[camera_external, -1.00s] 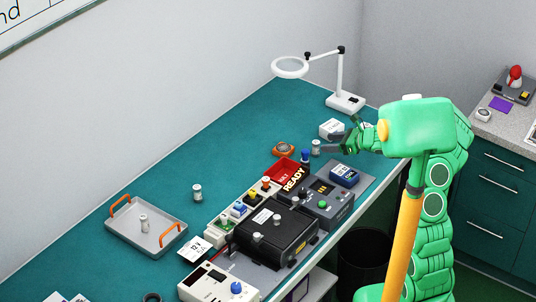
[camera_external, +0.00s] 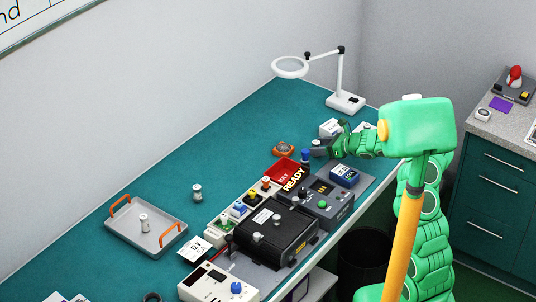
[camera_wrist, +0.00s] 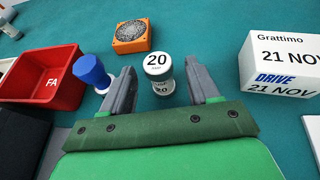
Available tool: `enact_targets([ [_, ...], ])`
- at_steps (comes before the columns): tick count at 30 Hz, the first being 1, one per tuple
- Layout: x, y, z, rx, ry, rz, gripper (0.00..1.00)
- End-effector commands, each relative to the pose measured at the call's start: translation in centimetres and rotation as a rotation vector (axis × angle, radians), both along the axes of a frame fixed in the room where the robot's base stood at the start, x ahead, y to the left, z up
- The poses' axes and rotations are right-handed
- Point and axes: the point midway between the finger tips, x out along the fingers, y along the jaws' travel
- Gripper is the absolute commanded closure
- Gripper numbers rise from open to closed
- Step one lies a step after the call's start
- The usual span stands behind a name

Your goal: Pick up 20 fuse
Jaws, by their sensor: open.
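The 20 fuse (camera_wrist: 158,75), a small upright cylinder with a white cap marked 20, stands on the teal bench in the wrist view. My gripper (camera_wrist: 162,80) is open, with one finger on each side of the fuse and a visible gap at the right finger.
A blue-topped post (camera_wrist: 92,72) stands close outside the left finger. A red bin (camera_wrist: 45,80) is at the left, an orange fan-like part (camera_wrist: 132,36) behind, and a white box (camera_wrist: 280,65) at the right. A grey tray (camera_external: 165,238) holds another small cylinder.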

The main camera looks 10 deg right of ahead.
Motion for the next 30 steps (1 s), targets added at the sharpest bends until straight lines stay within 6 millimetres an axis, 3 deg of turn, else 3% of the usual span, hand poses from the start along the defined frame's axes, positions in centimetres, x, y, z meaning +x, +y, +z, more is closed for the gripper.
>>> enact_targets([
  [6, 0.96, 1.15, -0.82, -0.002, 0.001, -0.001, 0.40],
  [14, 1.06, 1.29, -0.81, 0.000, 0.001, -0.001, 0.40],
  [25, 1.04, 1.29, -0.78, -0.001, 0.001, 0.000, 0.93],
  [30, 1.04, 1.30, -0.77, -0.001, 0.001, 0.000, 0.96],
])
